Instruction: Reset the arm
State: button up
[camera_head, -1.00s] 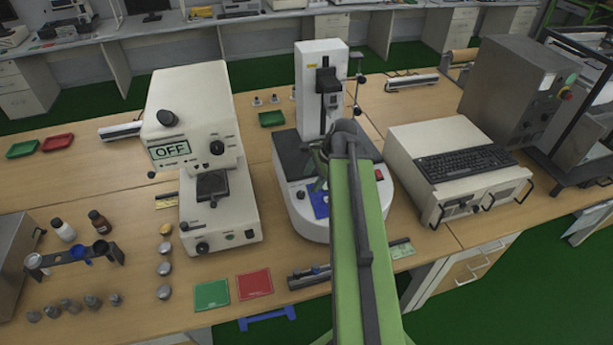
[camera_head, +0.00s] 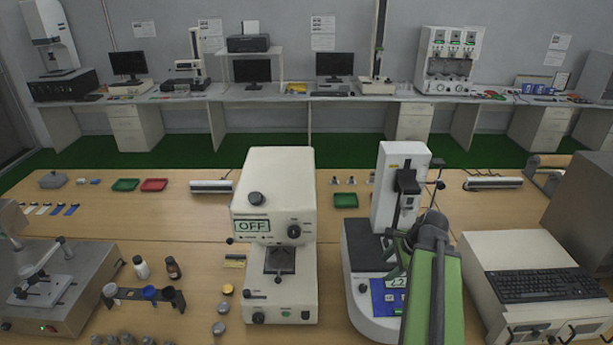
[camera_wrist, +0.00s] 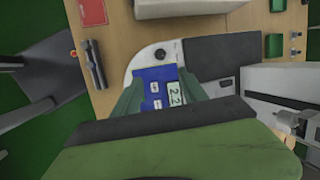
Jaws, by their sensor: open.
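My green arm reaches up from the lower right in the head view, in front of a white test instrument (camera_head: 402,190) with a round base. My gripper (camera_head: 405,245) is near that base, and the arm partly hides it. In the wrist view the two green fingers of my gripper (camera_wrist: 160,95) are spread apart. A blue panel (camera_wrist: 155,75) with a small display shows between and beyond them on the instrument's base. I see nothing held between the fingers; whether they touch the base cannot be told.
A cream instrument (camera_head: 275,190) reading "OFF" stands left of my arm. A cream box with a black keyboard (camera_head: 535,287) is to the right. Bottles and a dark rack (camera_head: 145,297) are at lower left. A back bench (camera_head: 300,98) holds monitors and machines.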

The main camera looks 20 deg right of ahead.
jog(key=w+a+f+n+g+b, duration=0.1)
jog(key=w+a+f+n+b, duration=0.2)
jog(key=a, duration=0.4)
jog(key=w+a+f+n+b, duration=0.1)
jog(key=a+f+b, duration=0.25)
jog(key=a, duration=0.45)
jog(key=w+a+f+n+g+b, duration=0.1)
jog(key=w+a+f+n+b, duration=0.2)
jog(key=a, duration=0.4)
jog(key=s+a+f+n+g+h+b, duration=0.2)
jog(key=s+a+f+n+b, duration=0.1)
jog(key=n, duration=1)
jog(key=s+a+f, duration=0.1)
jog(key=a+f, duration=0.1)
jog(key=a, duration=0.1)
jog(key=shift+s+a, duration=0.15)
jog(key=shift+a, duration=0.05)
